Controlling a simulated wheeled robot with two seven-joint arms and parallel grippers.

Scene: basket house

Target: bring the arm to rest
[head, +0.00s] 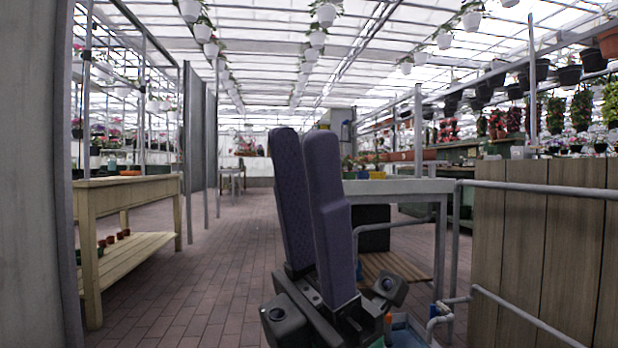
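My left gripper (303,140) stands upright in the middle of the head view, its two long dark purple fingers pointing up. The fingers are close together and overlap in this view, so the gap between them is unclear. I see no object held at the fingertips. Its dark wrist shows at the bottom of the picture. My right gripper is not in view.
A wooden bench (131,184) with a lower shelf stands at the left. A grey-framed table (398,186) is behind my gripper to the right. A wooden panel (545,245) with grey pipes is at the right. The brick floor (215,265) is clear in the left middle.

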